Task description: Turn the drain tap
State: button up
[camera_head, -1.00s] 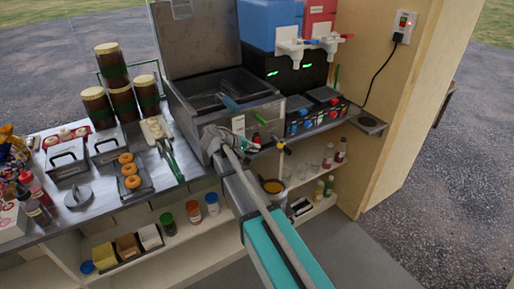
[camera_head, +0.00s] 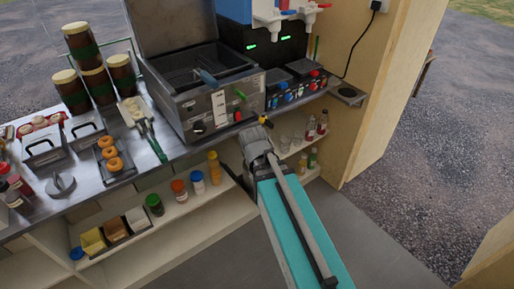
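The grey metal fryer (camera_head: 205,112) stands on the counter with its lid raised. A small tap handle with a yellow end (camera_head: 265,121) shows at the fryer's lower front right, just above the grey end of my arm; it looks like the drain tap. A green lever (camera_head: 240,94) sits higher on the fryer's front. My arm reaches up from the bottom of the picture to just below the tap handle. My gripper's fingers do not show, and whether anything touches the tap is hidden.
Hot plates with red and blue knobs (camera_head: 297,88) are right of the fryer. Bottles and jars (camera_head: 198,182) fill the shelf below.

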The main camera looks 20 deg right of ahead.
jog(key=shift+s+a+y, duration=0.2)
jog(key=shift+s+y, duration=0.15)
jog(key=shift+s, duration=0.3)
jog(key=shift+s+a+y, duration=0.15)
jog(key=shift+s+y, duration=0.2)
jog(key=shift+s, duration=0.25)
